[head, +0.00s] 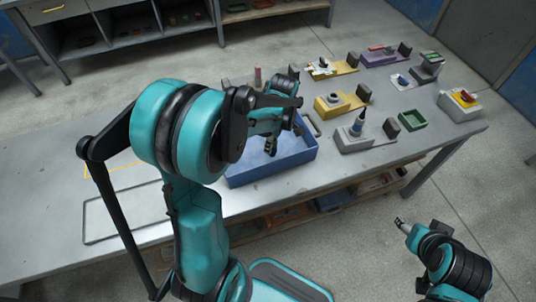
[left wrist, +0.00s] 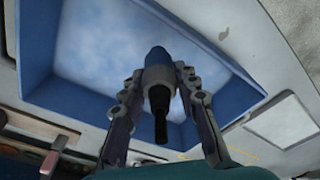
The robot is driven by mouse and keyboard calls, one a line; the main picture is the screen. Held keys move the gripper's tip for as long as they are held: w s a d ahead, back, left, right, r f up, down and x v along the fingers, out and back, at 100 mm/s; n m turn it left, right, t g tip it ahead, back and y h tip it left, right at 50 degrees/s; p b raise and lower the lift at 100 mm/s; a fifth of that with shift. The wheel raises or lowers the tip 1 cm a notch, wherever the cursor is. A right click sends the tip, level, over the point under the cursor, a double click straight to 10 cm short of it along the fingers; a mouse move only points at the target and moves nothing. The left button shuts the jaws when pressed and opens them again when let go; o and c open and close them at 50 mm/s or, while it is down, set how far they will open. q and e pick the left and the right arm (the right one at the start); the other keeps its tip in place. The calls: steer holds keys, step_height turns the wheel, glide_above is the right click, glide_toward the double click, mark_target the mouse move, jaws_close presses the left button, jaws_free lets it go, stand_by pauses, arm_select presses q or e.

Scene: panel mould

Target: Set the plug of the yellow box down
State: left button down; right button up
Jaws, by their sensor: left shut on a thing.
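My left gripper (head: 270,147) is over the blue tray (head: 308,155) on the workbench. The left wrist view shows its two fingers shut on a plug (left wrist: 158,108), with a blue end, a grey collar and a thin black end. The plug is above the tray floor; whether it touches is hard to tell. The tray (left wrist: 37,50) looks otherwise empty in the visible part. A yellow box (head: 352,102) with a round grey socket sits right of the tray. My right gripper (head: 402,223) is low at the right, off the bench; its fingers are too small to read.
Other fixtures stand on the right of the bench: another yellow one (head: 345,66), a purple one (head: 380,59), a grey one with an upright plug (head: 352,143), a green tray (head: 413,120) and a red-knobbed box (head: 460,105). The bench front left is mostly clear.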

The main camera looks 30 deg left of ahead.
arm_select(q)
steer(key=shift+s+a+f, duration=0.25)
steer(key=shift+s+f, duration=0.15)
steer(key=shift+s, duration=0.15)
steer(key=shift+f+b, duration=1.05)
steer(key=shift+f, duration=0.85)
steer(key=shift+f, duration=0.2)
steer(key=c, duration=1.1)
jaws_free()
steer(key=shift+c, duration=0.2)
